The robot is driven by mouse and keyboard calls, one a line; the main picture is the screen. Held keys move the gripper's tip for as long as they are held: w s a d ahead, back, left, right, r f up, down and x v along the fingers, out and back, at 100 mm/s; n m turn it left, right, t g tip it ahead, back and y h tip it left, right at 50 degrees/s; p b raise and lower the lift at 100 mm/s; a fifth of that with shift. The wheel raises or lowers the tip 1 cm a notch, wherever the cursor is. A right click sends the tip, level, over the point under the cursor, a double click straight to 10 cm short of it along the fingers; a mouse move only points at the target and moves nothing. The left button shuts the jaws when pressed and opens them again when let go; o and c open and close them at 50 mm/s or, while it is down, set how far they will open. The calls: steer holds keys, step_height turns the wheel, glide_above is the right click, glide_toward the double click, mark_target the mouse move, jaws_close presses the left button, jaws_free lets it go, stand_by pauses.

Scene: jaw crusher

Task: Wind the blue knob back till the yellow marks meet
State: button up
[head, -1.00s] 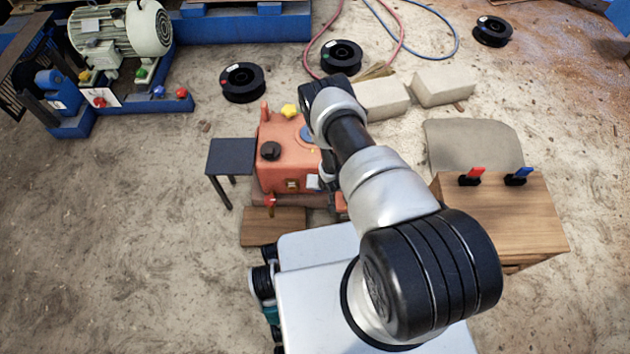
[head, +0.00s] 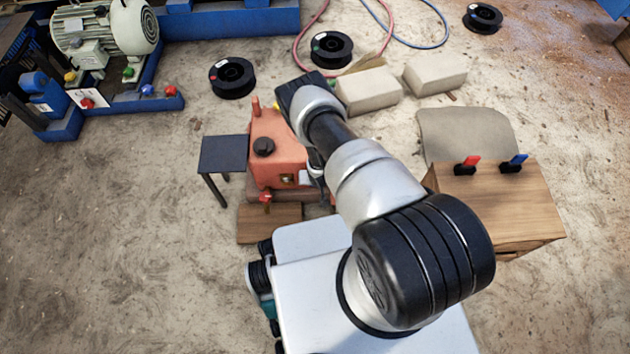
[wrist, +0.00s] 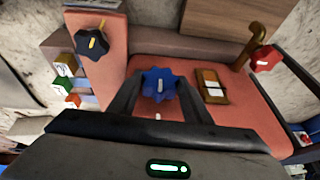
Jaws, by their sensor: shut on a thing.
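The blue star-shaped knob (wrist: 159,92) is on the orange-red housing, which the wrist view shows in close view and the head view also shows (head: 280,135). My gripper (wrist: 161,77) is shut on the knob, with one finger on each side of it. A short pale mark on the knob's face points roughly up and down in the wrist view. A small pale mark (wrist: 157,117) shows on the housing just below the knob; I cannot tell if the two line up exactly. In the head view my arm hides the knob and gripper.
A black knob (wrist: 91,43) with a yellow bar, a red star knob (wrist: 267,60) and a brass-coloured plate (wrist: 212,86) sit near the blue knob. A small dark table (head: 223,153) stands left of the housing, a wooden cabinet (head: 515,205) to the right.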

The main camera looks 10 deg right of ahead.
steer(key=shift+h, duration=0.4)
steer(key=o, duration=1.1)
steer(key=shift+c, duration=0.2)
steer(key=p+v, duration=0.6)
steer(key=v, duration=1.1)
steer(key=shift+r, duration=0.2)
steer(key=shift+a, duration=0.1)
